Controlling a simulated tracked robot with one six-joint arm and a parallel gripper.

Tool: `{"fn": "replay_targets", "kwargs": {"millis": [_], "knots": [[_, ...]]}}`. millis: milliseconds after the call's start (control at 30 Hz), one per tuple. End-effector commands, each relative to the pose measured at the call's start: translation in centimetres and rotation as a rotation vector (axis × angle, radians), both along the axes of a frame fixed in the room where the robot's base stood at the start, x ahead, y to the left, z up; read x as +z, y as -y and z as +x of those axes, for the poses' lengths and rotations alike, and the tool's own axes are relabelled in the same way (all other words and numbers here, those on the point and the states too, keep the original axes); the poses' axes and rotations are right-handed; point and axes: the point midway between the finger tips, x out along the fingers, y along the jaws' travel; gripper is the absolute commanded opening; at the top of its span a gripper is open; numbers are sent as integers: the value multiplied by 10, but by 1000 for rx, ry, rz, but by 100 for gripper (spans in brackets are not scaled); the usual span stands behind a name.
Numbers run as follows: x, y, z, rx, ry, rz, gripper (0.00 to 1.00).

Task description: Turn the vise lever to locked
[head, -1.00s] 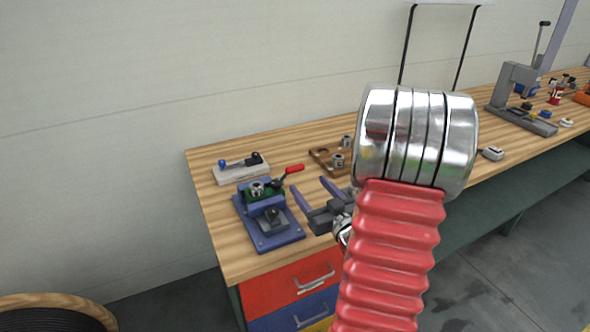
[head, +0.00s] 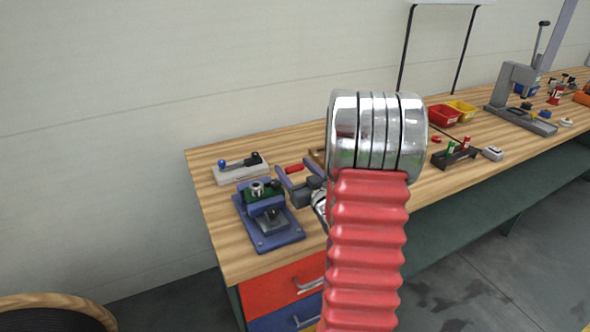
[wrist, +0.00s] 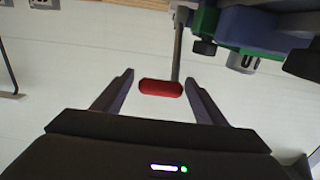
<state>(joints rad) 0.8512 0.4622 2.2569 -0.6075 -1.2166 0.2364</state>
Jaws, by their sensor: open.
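The blue vise (head: 267,220) stands on the wooden bench near its left end, with a green part and a metal cylinder at its top. Its lever has a red grip (head: 294,169), partly hidden behind my gripper in the head view. In the wrist view the red grip (wrist: 161,88) lies between the fingertips, and its grey rod rises to the vise body (wrist: 265,28). My gripper (head: 296,178) is open just right of the vise. In the wrist view the fingers (wrist: 160,88) stand apart on both sides of the grip, with gaps visible.
A block with a small blue-knobbed lever (head: 240,168) sits behind the vise. Red (head: 443,115) and yellow (head: 461,110) bins, a dark rack (head: 455,156) and a grey press (head: 515,95) stand farther right. My red arm hides the bench middle.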

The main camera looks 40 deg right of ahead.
Motion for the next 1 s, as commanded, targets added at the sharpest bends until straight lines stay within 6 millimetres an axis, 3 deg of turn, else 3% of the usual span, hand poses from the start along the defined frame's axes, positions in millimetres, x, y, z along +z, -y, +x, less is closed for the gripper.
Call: {"fn": "replay_targets", "kwargs": {"millis": [67, 900, 1000], "knots": [[0, 0, 0, 0, 0, 0, 66], [0, 0, -1, -1, 1, 0, 7], [0, 0, -1, -1, 1, 0, 7]]}}
